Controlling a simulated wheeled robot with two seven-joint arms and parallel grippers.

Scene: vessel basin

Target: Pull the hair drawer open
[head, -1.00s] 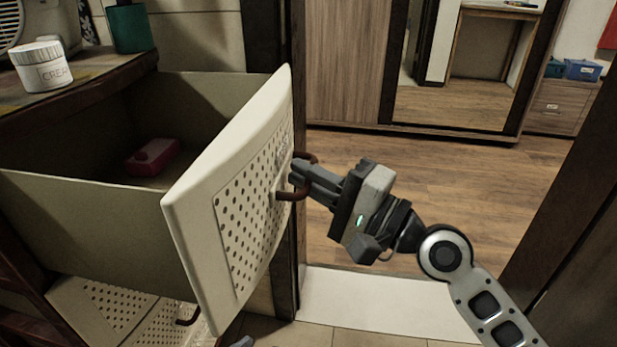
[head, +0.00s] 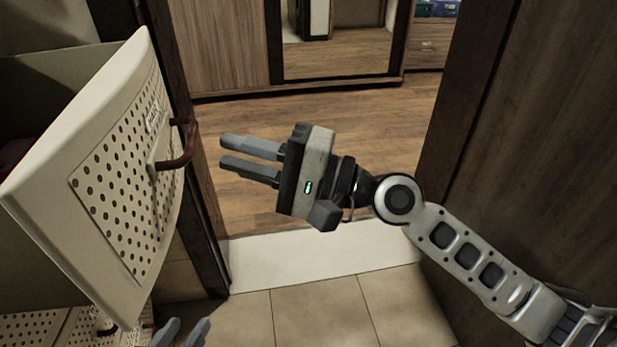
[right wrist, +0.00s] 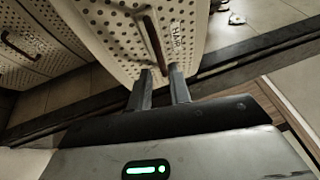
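The hair drawer (head: 45,195) stands pulled out at the left of the head view, with a cream perforated front and a dark inside partly in view. Its brown bar handle (head: 178,160) is on the front. In the right wrist view the drawer front (right wrist: 200,40) bears a "HAIR" label beside the handle (right wrist: 152,40). My right gripper (head: 223,151) is to the right of the handle, its fingers apart and empty, pointing at it without touching. My left gripper (head: 182,332) shows only its fingertips, spread, at the bottom edge below the drawer.
Lower perforated drawers (head: 45,328) sit beneath. A dark door frame (head: 195,200) stands behind the drawer, and a brown wooden panel (head: 480,160) is at the right. The wooden floor (head: 370,135) and tiles (head: 315,310) between are clear.

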